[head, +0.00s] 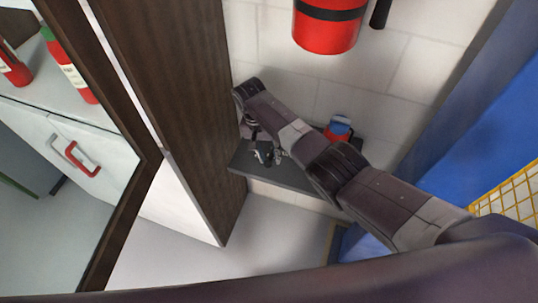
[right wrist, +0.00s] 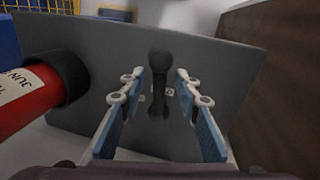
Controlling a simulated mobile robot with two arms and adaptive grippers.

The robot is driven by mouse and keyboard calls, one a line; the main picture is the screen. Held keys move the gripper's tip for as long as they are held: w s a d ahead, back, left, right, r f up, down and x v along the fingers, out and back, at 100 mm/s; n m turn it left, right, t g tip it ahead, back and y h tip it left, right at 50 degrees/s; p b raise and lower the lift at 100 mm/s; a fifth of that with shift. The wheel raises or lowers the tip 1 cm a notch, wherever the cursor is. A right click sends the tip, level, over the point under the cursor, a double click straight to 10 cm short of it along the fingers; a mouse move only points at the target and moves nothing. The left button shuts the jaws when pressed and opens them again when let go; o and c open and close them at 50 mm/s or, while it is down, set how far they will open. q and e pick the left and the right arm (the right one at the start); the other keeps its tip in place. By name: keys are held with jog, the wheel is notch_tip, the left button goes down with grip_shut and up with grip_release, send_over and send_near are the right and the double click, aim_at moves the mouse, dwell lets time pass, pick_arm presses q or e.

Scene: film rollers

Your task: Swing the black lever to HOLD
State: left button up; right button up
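The black lever (right wrist: 158,65) stands out from a dark grey panel (right wrist: 215,60) in the right wrist view. It has a rounded knob at its top and a slim shaft running downward. My right gripper (right wrist: 159,92) is open, with one finger on each side of the lever and visible gaps between. I see no HOLD mark. In the head view my right gripper (head: 266,153) is over the grey ledge (head: 300,180) against the tiled wall. The lever cannot be made out there. My left gripper is not in view.
A red and blue object (head: 338,128) is on the ledge. A dark wooden post (head: 180,100) borders the ledge on the left. A red extinguisher (head: 328,25) hangs above.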

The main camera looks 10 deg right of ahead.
notch_tip(320, 180, up, 12)
jog(key=a, duration=0.2)
jog(key=shift+w+f, duration=0.2)
jog(key=shift+w, duration=0.25)
jog(key=shift+a, duration=0.1)
